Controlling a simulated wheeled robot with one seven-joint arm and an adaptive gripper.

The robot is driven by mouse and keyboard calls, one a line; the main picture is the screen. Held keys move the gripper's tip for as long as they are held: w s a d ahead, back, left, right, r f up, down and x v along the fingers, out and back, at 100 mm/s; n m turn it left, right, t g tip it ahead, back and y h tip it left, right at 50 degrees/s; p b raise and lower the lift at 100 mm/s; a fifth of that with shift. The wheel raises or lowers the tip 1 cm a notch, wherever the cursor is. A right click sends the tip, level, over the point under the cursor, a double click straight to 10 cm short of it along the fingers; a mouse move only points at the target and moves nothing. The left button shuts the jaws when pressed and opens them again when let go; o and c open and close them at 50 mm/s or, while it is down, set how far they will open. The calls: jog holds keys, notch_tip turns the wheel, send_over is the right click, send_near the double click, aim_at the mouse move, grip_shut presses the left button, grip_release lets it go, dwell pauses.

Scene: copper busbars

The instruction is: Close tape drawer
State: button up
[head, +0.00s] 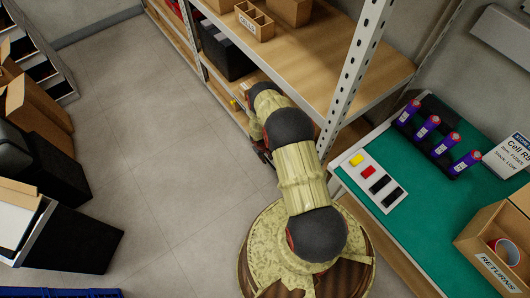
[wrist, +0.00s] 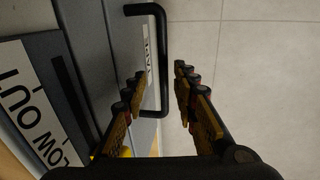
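In the wrist view the tape drawer (wrist: 122,62) has a grey front with a partly hidden white label that seems to read TAPE. Its black bar handle (wrist: 161,50) stands out from the front. My gripper (wrist: 161,76) is open, with one finger on each side of the handle's bar; I see no clear contact. How far the drawer stands out cannot be told. In the head view my arm reaches down beside the lower shelf and hides most of the gripper and the drawer.
A white sign (wrist: 38,112) is at the left in the wrist view. In the head view a shelf post (head: 355,70) and wooden shelf (head: 320,55) stand close to my arm. A green-topped bench (head: 420,200) is at right. The floor (head: 150,150) at left is clear.

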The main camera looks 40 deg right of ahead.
notch_tip(320, 180, up, 10)
jog(key=a, duration=0.2)
jog(key=shift+r, duration=0.2)
jog(key=shift+w, duration=0.1)
dwell(0.5)
